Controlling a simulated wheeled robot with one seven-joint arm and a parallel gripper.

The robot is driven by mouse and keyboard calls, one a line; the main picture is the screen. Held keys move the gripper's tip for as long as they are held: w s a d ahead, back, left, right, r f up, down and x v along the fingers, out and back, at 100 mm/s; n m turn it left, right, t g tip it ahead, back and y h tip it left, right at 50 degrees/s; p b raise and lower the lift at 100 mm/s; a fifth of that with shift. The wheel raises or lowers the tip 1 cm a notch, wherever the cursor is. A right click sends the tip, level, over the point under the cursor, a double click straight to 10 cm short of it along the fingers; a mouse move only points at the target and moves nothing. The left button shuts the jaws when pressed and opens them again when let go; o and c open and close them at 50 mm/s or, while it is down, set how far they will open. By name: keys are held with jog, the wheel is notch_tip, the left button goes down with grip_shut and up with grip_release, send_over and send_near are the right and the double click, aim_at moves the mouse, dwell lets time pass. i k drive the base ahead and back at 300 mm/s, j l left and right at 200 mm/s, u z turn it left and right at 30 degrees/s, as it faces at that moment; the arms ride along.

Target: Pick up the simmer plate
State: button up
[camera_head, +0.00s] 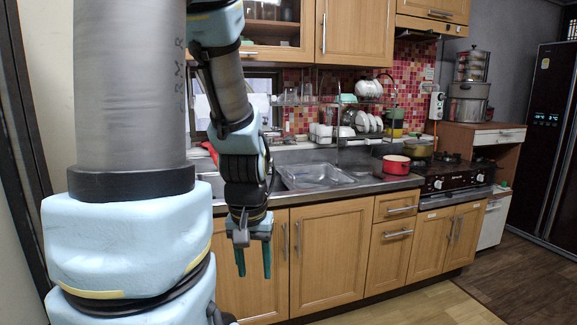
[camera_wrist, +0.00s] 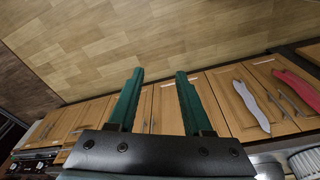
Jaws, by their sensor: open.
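I cannot make out a simmer plate in either view. My gripper (camera_head: 253,270) hangs in front of the lower cabinets, below the counter edge, with its two green fingers pointing down. In the wrist view my gripper (camera_wrist: 160,72) is open, with nothing between its fingers. The floor and the cabinet fronts lie beyond the fingertips there.
The counter (camera_head: 371,185) holds a sink (camera_head: 315,175) and a red pot (camera_head: 397,166). An olive pot (camera_head: 419,149) stands by the stove (camera_head: 455,178). A dish rack with bowls (camera_head: 362,121) is behind. Grey (camera_wrist: 252,106) and red (camera_wrist: 297,88) flat items lie against the cabinet fronts. Floor at front right is clear.

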aim_at(358, 168)
jog(key=i+l+u, duration=0.25)
jog(key=u, duration=0.15)
jog(key=i+l+u, duration=0.15)
jog(key=l+u, duration=0.25)
jog(key=i+l+u, duration=0.1)
jog(key=l+u, duration=0.25)
jog(key=i+l, duration=0.1)
jog(key=l, duration=0.35)
jog(key=i+l+u, duration=0.1)
jog(key=l, duration=0.85)
jog(key=i+u, duration=0.05)
